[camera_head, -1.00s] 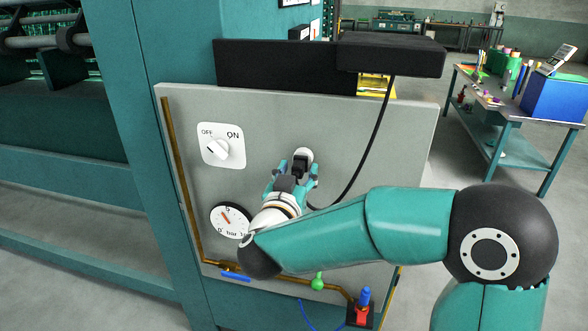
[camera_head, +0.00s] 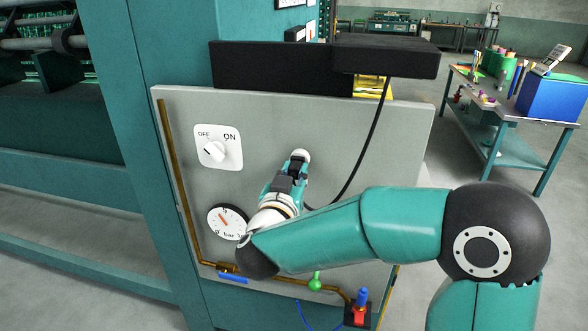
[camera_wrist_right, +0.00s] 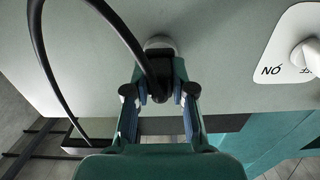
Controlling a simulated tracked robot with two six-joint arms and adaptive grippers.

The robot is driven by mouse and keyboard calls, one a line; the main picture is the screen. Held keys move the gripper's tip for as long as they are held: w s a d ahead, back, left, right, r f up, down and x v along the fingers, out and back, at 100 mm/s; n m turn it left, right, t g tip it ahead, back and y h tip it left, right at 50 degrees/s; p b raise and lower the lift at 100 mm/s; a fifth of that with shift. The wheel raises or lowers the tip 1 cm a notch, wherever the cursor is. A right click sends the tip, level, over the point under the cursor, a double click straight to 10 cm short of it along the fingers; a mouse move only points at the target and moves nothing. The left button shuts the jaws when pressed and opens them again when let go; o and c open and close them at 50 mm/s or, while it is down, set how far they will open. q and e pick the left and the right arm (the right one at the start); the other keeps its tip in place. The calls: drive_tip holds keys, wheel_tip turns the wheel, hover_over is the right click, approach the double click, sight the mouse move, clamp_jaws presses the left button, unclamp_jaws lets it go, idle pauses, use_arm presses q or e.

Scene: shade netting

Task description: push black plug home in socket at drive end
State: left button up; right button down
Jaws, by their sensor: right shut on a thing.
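The black plug (camera_wrist_right: 160,84) is between the fingers of my right gripper (camera_wrist_right: 160,95), which is shut on it. Its black cable (camera_head: 372,150) hangs from the black box above and loops to the plug. The round pale socket (camera_head: 301,156) is on the grey panel just beyond the plug; it also shows in the right wrist view (camera_wrist_right: 160,43). The plug's front is at the socket, but how deep it sits I cannot tell. In the head view the right gripper (camera_head: 292,175) largely hides the plug. My left gripper is not in view.
A black box (camera_head: 290,68) juts out above. A workbench (camera_head: 515,115) stands at the right.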

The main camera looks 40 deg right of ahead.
drive_tip(key=shift+w+d, duration=0.2)
drive_tip(key=shift+d, duration=0.05)
drive_tip(key=c, duration=0.9)
unclamp_jaws()
drive_tip(key=shift+w, duration=0.1)
drive_tip(key=shift+a, duration=0.1)
drive_tip(key=v, duration=1.2)
drive_tip(key=shift+f, duration=0.1)
